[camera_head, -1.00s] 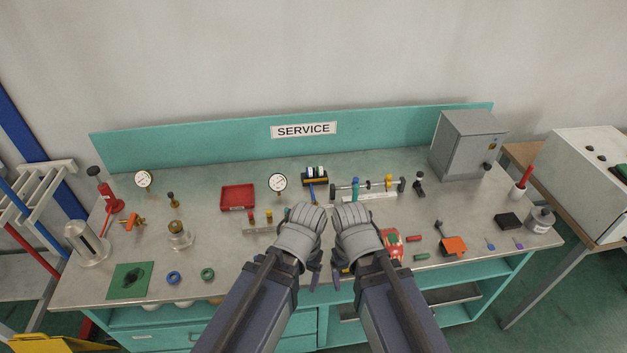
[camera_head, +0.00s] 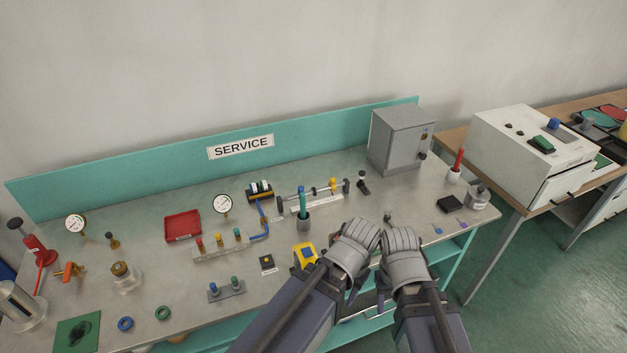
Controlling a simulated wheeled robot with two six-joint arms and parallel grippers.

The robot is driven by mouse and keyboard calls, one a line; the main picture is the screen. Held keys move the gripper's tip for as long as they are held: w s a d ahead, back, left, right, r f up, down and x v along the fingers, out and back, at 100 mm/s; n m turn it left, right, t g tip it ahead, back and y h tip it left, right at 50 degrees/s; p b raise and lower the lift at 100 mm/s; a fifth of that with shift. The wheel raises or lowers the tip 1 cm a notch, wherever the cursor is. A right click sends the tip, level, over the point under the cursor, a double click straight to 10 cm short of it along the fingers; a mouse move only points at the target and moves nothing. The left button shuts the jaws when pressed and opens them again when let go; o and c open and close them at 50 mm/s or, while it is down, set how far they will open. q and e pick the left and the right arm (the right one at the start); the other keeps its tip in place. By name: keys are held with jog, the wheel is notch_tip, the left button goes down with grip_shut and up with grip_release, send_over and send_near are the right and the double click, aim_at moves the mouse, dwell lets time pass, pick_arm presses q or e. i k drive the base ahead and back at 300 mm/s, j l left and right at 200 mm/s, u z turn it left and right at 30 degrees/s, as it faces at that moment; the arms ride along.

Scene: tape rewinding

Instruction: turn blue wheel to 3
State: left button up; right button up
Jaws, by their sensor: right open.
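A blue knob (camera_head: 553,124) stands on top of the white machine (camera_head: 530,145) at the right. A blue ring (camera_head: 125,324) lies on the bench at the lower left. I cannot tell which of them, if either, is the blue wheel, and no number 3 is readable. My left gripper (camera_head: 357,240) and my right gripper (camera_head: 402,246) are side by side over the front edge of the bench, far from both blue things. My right gripper is open and holds nothing I can see. The fingers of my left gripper are too unclear to judge.
The metal bench (camera_head: 145,220) carries a grey cabinet (camera_head: 400,140), a red tray (camera_head: 183,225), a yellow tape measure (camera_head: 305,255) and several small parts. A wooden table (camera_head: 455,141) bears the white machine. Green floor (camera_head: 540,270) is free at the lower right.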

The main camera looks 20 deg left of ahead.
aim_at(253, 187)
jog(key=j+z, duration=0.15)
jog(key=z, duration=0.7)
jog(key=k+j, duration=1)
jog(key=i, duration=0.4)
